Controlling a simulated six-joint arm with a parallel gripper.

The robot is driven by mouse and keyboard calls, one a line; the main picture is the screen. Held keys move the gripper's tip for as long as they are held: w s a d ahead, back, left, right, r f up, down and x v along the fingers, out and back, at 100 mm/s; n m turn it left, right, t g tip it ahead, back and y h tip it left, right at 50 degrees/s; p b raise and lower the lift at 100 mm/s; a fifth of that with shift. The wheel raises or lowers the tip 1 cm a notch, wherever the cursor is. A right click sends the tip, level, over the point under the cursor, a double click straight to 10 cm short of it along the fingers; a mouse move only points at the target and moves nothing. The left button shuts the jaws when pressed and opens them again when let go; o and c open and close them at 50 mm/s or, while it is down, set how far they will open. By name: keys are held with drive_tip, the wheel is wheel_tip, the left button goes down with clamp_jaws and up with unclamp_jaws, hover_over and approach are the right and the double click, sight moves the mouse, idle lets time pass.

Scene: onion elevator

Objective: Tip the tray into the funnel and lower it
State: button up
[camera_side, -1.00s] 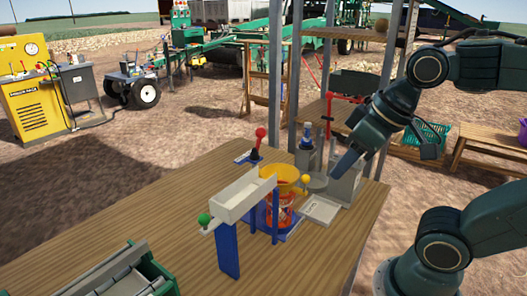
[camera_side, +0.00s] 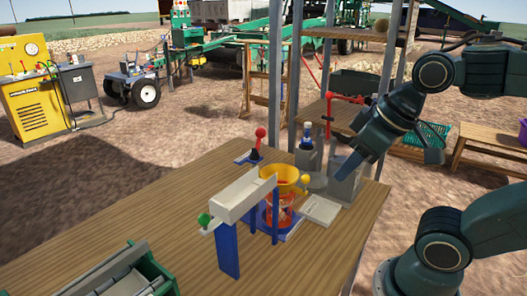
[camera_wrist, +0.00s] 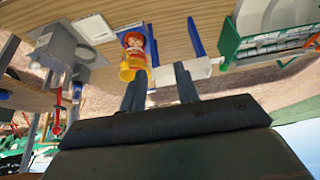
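The pale tray (camera_side: 246,199) sits on a blue post, with a green knob (camera_side: 204,219) at its near end. It is tilted, its far end at the rim of the yellow funnel (camera_side: 285,176). The funnel stands over a clear cylinder holding red and orange pieces (camera_side: 280,212). In the wrist view the funnel (camera_wrist: 131,66) and tray (camera_wrist: 190,69) show upside down beyond the fingers. My gripper (camera_side: 386,166) is open and empty, right of the funnel and apart from the tray. The fingers also show apart in the wrist view (camera_wrist: 158,72). The tray's inside is hidden.
A red-knobbed lever (camera_side: 260,140) stands behind the funnel. A grey box (camera_side: 346,184), a bottle (camera_side: 307,140) and a flat pale plate (camera_side: 319,210) are to its right. A green machine (camera_side: 125,272) is front left. The left of the wooden table (camera_side: 150,205) is clear.

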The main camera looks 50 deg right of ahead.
drive_tip(key=w+a+r+m+g+y, duration=0.1)
drive_tip(key=w+a+g, duration=0.1)
drive_tip(key=w+a, duration=0.5)
drive_tip(key=w+a+r+m+g+y, duration=0.1)
drive_tip(key=w+a, duration=0.5)
drive_tip(key=w, duration=0.8)
drive_tip(key=shift+a+r+g, duration=0.35)
drive_tip(key=shift+r+g, duration=0.25)
drive_tip(key=shift+g, duration=0.5)
drive_tip(key=shift+f, duration=0.15)
drive_tip(key=a+f, duration=0.1)
drive_tip(key=f, duration=0.7)
drive_tip(key=a+f, duration=0.1)
drive_tip(key=f, duration=0.4)
drive_tip(key=shift+w+a+f, duration=0.1)
drive_tip(key=shift+w+a, duration=0.2)
clamp_jaws()
